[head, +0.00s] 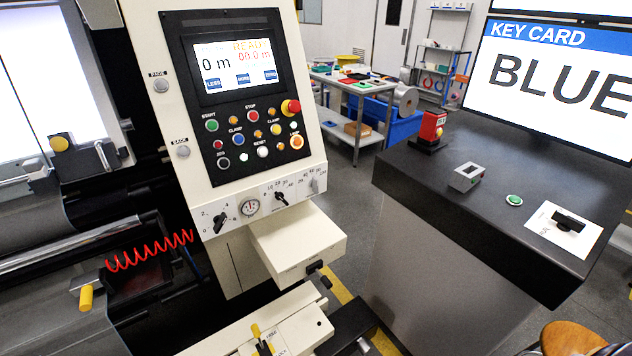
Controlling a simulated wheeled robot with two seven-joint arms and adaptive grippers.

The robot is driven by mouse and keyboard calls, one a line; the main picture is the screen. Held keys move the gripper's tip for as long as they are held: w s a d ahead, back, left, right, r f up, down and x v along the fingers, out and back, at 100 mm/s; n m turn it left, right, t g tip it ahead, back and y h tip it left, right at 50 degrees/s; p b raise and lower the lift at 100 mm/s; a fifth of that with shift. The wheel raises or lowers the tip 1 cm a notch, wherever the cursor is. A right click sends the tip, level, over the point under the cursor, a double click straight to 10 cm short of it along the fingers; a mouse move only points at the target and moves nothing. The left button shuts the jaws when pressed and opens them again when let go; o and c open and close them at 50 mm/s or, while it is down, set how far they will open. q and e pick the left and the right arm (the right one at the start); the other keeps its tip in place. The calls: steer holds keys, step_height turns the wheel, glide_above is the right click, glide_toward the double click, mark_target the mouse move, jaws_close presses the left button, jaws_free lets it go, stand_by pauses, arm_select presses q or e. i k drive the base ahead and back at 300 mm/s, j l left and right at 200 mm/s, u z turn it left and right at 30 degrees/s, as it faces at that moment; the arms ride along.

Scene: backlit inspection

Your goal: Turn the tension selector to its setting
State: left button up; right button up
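A slanted cream strip (262,203) under the machine's button panel carries dial controls. At its left is a black knob (220,222) with a scale showing 2 and 4. Beside it is a small round gauge (250,207). A second black knob (281,198) sits in the middle, with a scale of several numbers above it. A light lever-like control (316,186) is at the right end, near more numbers. The small lettering is unreadable, so I cannot tell which one is the tension selector or its exact setting. Neither of my grippers shows.
The machine screen (238,66) reads READY and 0 m. A monitor (555,75) reads KEY CARD BLUE. A cream box (298,243) juts out below the strip.

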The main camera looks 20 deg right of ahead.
mark_target(313, 183)
steer(key=l+u, duration=0.3)
steer(key=l, duration=0.35)
steer(key=l+u, duration=0.25)
steer(key=l, duration=0.4)
steer(key=k+j+z, duration=0.3)
steer(key=k+z, duration=0.25)
